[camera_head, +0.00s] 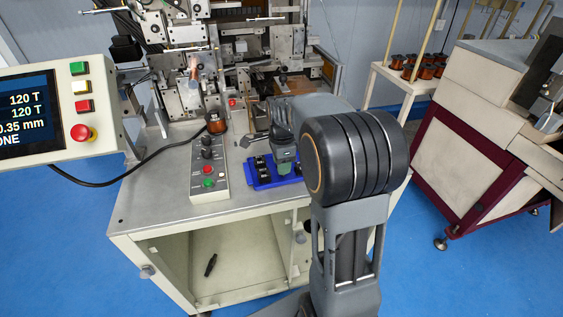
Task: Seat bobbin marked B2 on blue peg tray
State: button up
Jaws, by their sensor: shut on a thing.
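The blue peg tray (262,184) lies on the machine's grey table, with several small black pieces on its left part. My gripper (284,158) points down over the tray's right part. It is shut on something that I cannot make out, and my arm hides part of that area. A dark orange bobbin (216,123) stands on the table to the left of my gripper, behind the control box. No B2 mark can be read in this view.
The control box (209,181) with knobs and buttons stands left of the tray. The winder (185,90) rises behind. A screen panel (40,118) hangs at the left. More bobbins (418,66) stand on a side stand. The table's front left is clear.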

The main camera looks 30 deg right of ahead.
jog(key=shift+f+b, duration=0.35)
jog(key=shift+f, duration=0.15)
jog(key=shift+f+b, duration=0.4)
jog(key=shift+f, duration=0.2)
jog(key=o, duration=1)
jog(key=shift+o, duration=0.2)
jog(key=shift+r, duration=0.1)
notch_tip(320, 180, up, 14)
jog(key=shift+p, duration=0.35)
